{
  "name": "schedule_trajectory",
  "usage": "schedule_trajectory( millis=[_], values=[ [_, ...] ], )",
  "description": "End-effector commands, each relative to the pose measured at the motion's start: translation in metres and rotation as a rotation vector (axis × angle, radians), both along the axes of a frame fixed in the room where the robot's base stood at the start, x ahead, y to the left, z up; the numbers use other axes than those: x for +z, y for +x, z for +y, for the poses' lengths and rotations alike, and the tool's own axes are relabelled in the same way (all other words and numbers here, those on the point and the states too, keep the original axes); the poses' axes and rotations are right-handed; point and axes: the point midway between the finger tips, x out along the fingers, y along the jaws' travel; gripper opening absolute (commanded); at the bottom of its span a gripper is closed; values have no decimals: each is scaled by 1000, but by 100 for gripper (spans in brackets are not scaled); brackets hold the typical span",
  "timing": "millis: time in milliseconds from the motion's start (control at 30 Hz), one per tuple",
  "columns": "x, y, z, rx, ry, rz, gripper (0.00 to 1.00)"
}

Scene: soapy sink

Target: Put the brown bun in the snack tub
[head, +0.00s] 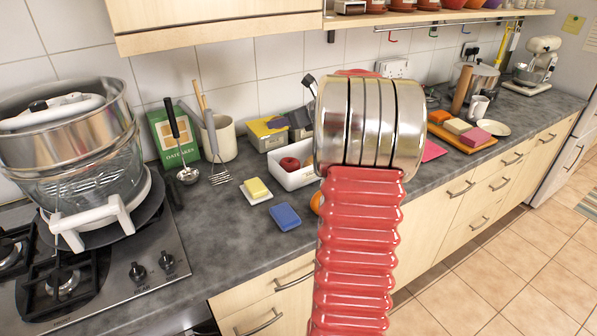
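A white open tub (290,181), which may be the snack tub, stands on the grey counter left of my arm. A red round fruit (289,164) lies in it. A small tan-orange thing shows at the tub's right side, partly hidden by my arm; I cannot tell whether it is the brown bun. No brown bun is clearly visible. My red ribbed arm with its metal section rises in the middle and hides part of the counter. My gripper is not clearly visible, and I cannot see its fingers.
In front of the tub are a butter-like yellow block (256,188) on a white dish, a blue sponge (285,217) and a partly hidden orange round thing (316,203). A hob with a large steamer (75,150) is left. A board (463,139) with coloured blocks is right.

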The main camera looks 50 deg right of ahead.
Motion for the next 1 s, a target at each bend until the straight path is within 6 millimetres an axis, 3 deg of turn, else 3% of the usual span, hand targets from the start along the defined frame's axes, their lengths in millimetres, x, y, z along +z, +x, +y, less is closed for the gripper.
schedule_trajectory(
  millis=[267, 600, 1000],
  values=[
    [-9, -9, -9, -19, 3, 1, 20],
    [-59, -10, -11, -21, 2, 1, 20],
    [-64, -10, -11, -22, 0, 0, 20]
  ],
)
